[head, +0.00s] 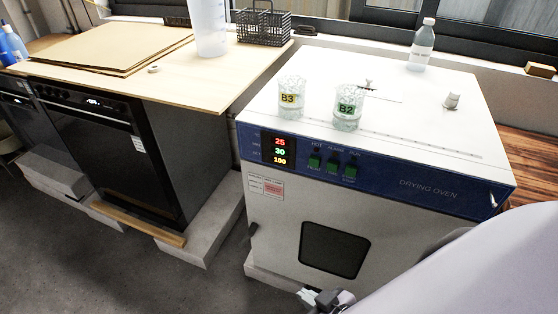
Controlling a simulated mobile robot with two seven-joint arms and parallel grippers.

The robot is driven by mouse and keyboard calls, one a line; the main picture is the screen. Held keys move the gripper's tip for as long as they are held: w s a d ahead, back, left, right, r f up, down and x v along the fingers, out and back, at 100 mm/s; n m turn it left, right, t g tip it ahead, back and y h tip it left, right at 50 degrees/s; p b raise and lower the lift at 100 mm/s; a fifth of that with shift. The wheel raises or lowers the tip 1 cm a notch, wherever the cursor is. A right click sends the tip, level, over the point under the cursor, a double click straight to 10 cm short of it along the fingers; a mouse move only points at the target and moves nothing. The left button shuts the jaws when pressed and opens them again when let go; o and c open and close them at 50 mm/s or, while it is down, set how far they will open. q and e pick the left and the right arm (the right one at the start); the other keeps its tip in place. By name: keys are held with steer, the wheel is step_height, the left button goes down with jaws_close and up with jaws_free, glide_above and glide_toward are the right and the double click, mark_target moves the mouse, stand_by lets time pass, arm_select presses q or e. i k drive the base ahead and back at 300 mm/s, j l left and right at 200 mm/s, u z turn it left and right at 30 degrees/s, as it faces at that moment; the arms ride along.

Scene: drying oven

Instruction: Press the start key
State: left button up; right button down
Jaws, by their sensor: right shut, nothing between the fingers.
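The drying oven (300,228) stands at the right with a blue control panel (400,184) along its upper front. The panel has a display (279,148) reading 25, 30 and 100. To its right is a row of three green keys: the left key (314,161), the middle key (332,166) and the right key (350,171). Their labels are too small to read surely, so I cannot tell which one is the start key. My right gripper (325,298) is low at the bottom edge, partly cut off, in front of the oven's lower part and well below the keys. It is shut and empty. My left gripper is out of view.
Two beakers, B3 (291,98) and B2 (348,107), stand on the oven top near its front edge. A bottle (422,45) stands at the back. The space before the keys looks clear. A wooden counter (170,75) is at left.

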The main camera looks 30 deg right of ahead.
mark_target(350, 170)
steer(key=z, duration=1.45)
